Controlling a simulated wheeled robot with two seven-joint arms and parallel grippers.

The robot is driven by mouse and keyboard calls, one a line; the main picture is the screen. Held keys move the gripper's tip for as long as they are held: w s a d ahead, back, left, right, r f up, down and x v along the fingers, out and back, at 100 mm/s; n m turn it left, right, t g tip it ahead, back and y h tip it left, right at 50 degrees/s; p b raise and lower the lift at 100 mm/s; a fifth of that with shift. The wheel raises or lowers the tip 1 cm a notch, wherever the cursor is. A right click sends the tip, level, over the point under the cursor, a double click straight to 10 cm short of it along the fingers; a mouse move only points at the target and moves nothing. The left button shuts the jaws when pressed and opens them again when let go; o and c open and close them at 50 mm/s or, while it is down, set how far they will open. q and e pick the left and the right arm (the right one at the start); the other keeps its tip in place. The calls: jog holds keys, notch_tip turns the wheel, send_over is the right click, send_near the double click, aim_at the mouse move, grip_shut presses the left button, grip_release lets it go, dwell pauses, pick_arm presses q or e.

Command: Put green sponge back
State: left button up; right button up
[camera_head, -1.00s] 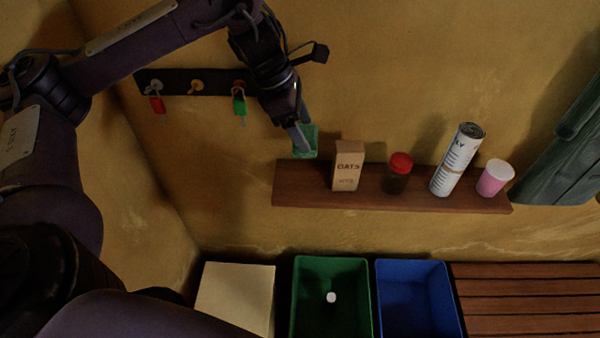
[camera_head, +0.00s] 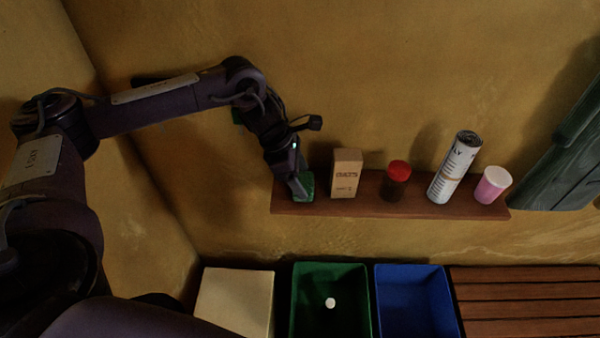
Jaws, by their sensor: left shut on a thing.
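The green sponge (camera_head: 306,186) is at the left end of the wooden wall shelf (camera_head: 430,209), left of the oats box. My left gripper (camera_head: 299,188) is shut on it from above and covers part of it. The sponge's lower edge is at the level of the shelf top; I cannot tell whether it touches. My right gripper is not in view.
On the shelf stand an oats box (camera_head: 346,173), a red-capped jar (camera_head: 396,182), a tilted white can (camera_head: 454,168) and a pink cup (camera_head: 492,185). Below are a cream block (camera_head: 235,298), a green bin (camera_head: 331,268), a blue bin (camera_head: 410,270) and wooden slats (camera_head: 525,297).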

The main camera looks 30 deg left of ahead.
pick_arm(q)
jog(key=shift+s+f, duration=0.1)
jog(key=shift+f, duration=0.05)
jog(key=o, duration=0.9)
jog(key=shift+r, duration=0.4)
jog(key=b+v, duration=0.1)
jog(key=v, duration=1)
jog(key=shift+a+r, duration=0.15)
jog(key=shift+r, duration=0.15)
